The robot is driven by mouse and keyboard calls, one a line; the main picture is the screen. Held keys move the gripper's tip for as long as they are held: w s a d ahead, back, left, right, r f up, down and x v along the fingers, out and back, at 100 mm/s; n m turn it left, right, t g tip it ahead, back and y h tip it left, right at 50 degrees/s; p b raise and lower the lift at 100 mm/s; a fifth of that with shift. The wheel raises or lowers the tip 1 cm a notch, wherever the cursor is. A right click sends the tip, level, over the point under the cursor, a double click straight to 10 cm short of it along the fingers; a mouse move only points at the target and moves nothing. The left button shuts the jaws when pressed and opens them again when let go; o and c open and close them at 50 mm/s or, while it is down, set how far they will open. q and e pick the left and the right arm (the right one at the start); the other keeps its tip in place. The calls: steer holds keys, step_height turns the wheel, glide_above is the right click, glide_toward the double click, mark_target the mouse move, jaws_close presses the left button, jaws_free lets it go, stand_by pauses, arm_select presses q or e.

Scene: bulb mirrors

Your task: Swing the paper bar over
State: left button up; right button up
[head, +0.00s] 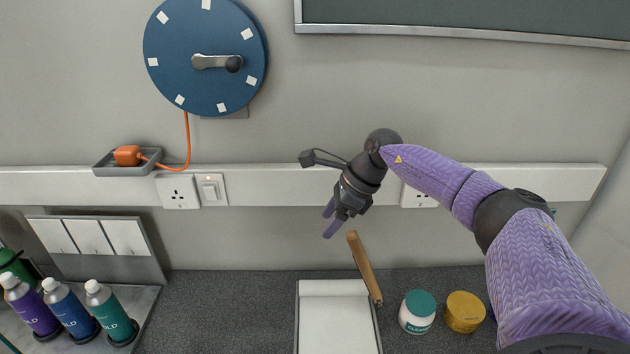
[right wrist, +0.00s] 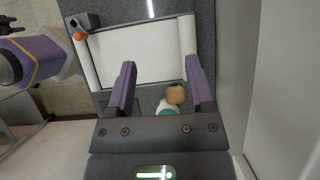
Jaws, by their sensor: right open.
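The wooden paper bar (head: 365,268) stands tilted up at the right edge of the white paper board (head: 338,318). In the right wrist view its brown end (right wrist: 175,94) shows nearly end-on, between the finger lines and closer to the right finger. My right gripper (head: 335,222) is open, with its fingertips just above and left of the bar's top end. The right wrist view shows the two purple fingers (right wrist: 160,90) apart, with nothing held. The board's paper (right wrist: 140,54) lies flat beyond them.
A teal-lidded jar (head: 418,312) and a yellow jar (head: 465,312) stand right of the board. Bottles (head: 110,312) stand at left. A white socket rail (head: 270,185) runs along the wall behind my gripper. The dark counter left of the board (head: 230,305) is clear.

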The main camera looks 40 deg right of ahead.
mark_target(355, 235)
steer(key=s+d+r+g+h, duration=0.2)
steer(key=s+d+r, duration=0.15)
steer(key=d, duration=0.25)
steer(key=b+x, duration=0.8)
steer(key=x, duration=0.1)
steer(key=shift+s+d, duration=0.15)
steer(key=shift+d, duration=0.1)
steer(key=shift+r, duration=0.1)
steer(key=shift+a+f, duration=0.1)
steer(key=shift+f, duration=0.2)
steer(key=shift+c, duration=0.3)
jaws_close()
